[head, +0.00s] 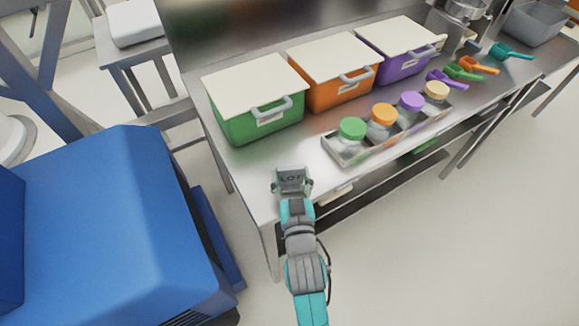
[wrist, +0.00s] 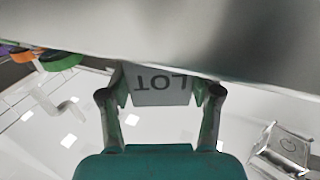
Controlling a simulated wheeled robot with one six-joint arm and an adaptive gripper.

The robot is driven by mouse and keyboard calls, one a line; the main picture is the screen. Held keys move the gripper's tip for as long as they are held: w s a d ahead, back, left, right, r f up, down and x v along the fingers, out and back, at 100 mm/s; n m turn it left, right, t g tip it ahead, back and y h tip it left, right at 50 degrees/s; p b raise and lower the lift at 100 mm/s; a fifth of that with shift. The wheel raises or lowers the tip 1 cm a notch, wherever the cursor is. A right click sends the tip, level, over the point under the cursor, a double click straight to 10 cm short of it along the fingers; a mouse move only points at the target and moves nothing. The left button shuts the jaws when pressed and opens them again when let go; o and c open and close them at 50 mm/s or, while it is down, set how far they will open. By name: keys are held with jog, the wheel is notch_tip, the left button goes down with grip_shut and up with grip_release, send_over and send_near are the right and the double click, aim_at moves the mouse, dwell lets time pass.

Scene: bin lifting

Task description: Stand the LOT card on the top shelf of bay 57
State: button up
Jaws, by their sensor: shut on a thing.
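The LOT card (head: 291,177) is a small grey plate with dark letters. My gripper (head: 291,187) is shut on it at the front left edge of the steel bench. In the wrist view the card (wrist: 162,84) sits between the two fingers of my gripper (wrist: 160,94), its lettering upside down. A grey surface fills the top of that view just beyond the card; whether they touch I cannot tell. No bay number 57 can be read in either view.
The steel bench (head: 262,160) carries green (head: 262,118), orange (head: 335,90) and purple (head: 398,62) lidded bins. A tray (head: 345,158) of several jars stands in front, with coloured scoops to the right. A blue machine (head: 110,225) stands left of my arm. Floor at right is clear.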

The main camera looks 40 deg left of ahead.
jog(key=shift+x, duration=1.25)
jog(key=shift+f, duration=0.15)
jog(key=o, duration=1.2)
jog(key=shift+f, duration=0.1)
jog(key=shift+c, duration=0.2)
